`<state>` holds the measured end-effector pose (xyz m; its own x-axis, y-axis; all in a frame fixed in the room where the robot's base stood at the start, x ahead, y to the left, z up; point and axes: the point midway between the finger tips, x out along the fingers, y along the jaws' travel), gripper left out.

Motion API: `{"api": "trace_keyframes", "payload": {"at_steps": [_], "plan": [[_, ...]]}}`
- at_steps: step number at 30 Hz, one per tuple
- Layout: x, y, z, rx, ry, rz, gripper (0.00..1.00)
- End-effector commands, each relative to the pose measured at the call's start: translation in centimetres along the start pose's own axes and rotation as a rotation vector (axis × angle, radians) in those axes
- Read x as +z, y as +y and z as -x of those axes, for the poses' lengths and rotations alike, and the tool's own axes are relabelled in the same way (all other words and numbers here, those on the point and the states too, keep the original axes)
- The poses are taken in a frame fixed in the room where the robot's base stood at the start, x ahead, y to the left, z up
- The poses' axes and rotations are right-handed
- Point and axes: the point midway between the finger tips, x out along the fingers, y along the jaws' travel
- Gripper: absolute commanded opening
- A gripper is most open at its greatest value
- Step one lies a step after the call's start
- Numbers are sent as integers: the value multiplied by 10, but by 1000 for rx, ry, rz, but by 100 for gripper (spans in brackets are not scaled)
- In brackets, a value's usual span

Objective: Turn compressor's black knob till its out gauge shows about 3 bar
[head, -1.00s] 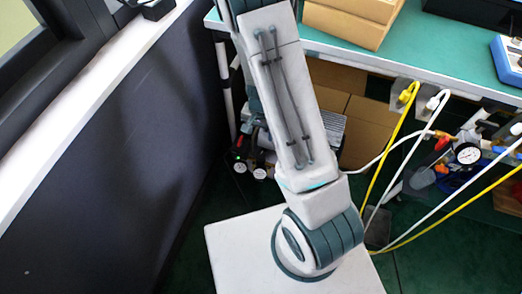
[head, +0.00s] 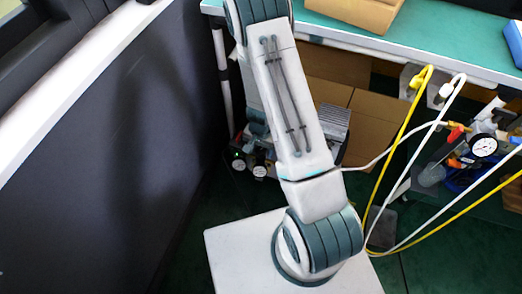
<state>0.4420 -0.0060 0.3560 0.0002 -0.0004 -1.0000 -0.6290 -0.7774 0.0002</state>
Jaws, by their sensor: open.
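The compressor (head: 256,150) stands on the floor under the green bench, near the dark wall. My arm covers a large part of it. Two small round white gauges show low on its front, a left gauge (head: 238,164) and a right gauge (head: 260,171). Their needles are too small to read, and I cannot tell which is the out gauge. I cannot make out the black knob. My gripper is out of the picture; only my arm links show, rising past the top edge.
The green bench (head: 350,32) spans the top, with cardboard boxes (head: 352,118) beneath. Yellow (head: 393,150) and white cables hang at the right, near a larger gauge (head: 484,146) and a blue bin of parts. The dark wall (head: 110,170) borders the left.

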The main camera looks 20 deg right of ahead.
Motion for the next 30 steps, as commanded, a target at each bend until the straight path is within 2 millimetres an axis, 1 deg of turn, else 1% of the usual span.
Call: {"api": "trace_keyframes", "payload": {"at_steps": [8, 9, 11, 12, 13, 14, 23, 30], "plan": [[0, 0, -2, 0, 0, 0, 55], [0, 0, -2, 0, 0, 0, 50], [0, 0, -2, 0, 0, 0, 33], [0, 0, -2, 0, 0, 0, 22], [0, 0, -2, 0, 0, 0, 14], [0, 0, -2, 0, 0, 0, 10], [0, 0, -1, 0, -1, -32, 11], [0, 1, -1, 1, -2, -159, 11]]}}
